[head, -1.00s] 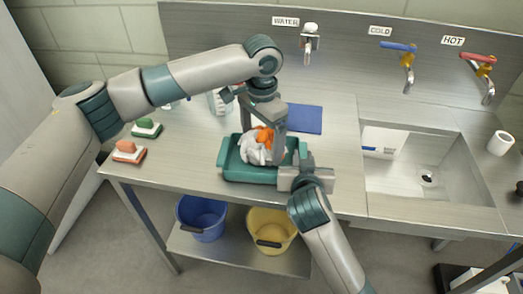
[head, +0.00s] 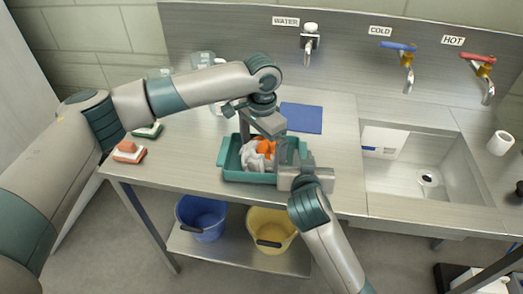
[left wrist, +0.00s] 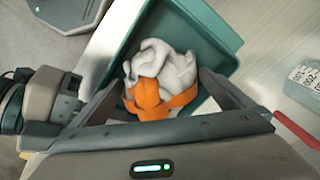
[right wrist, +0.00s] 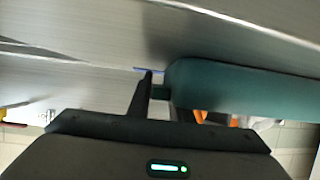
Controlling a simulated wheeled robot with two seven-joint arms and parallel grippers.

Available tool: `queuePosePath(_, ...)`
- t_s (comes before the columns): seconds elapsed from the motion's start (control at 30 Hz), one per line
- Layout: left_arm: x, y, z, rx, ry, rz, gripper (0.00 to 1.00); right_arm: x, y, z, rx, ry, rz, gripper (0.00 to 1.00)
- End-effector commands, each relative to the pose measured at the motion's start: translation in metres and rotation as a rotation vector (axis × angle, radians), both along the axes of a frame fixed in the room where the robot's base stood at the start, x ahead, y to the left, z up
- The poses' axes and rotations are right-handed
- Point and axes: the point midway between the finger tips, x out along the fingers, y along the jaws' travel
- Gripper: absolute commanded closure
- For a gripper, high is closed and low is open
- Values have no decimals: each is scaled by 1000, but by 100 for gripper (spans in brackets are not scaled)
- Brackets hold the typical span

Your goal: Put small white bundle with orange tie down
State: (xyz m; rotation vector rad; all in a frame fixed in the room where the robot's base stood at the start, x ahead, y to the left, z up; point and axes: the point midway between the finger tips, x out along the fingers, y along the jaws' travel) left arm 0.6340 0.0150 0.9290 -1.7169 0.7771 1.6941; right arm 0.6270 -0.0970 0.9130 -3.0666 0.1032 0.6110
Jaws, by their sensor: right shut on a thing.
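The small white bundle with an orange tie (head: 256,160) lies in the teal tray (head: 235,175) on the counter. In the left wrist view the bundle (left wrist: 165,65) sits inside the tray (left wrist: 215,28), its orange part towards my gripper. My left gripper (head: 263,142) points down over the tray. Its fingers are apart, one on each side of the bundle, with slight gaps visible. My right gripper (head: 292,172) is shut on the tray's right end. In the right wrist view the tray's wall (right wrist: 240,88) hides most of the bundle.
A blue mat (head: 302,118) lies behind the tray. Two brushes, orange (head: 128,152) and green (head: 148,130), are at the left. The sink (head: 425,165) is at the right. Blue (head: 202,220) and yellow (head: 270,232) buckets stand on the shelf below.

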Motion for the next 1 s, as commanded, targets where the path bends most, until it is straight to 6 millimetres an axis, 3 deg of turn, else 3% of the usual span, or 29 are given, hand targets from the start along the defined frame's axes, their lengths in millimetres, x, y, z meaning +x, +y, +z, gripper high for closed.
queuePosePath(0.37, 0, 0, 12, 0, 0, 0, 0, 0, 0, 0, 0, -1, 0, 100)
queuePosePath(1.0, -1, -1, 110, -1, -1, 0, 0, 0, 0, 0, 0, -1, 0, 100)
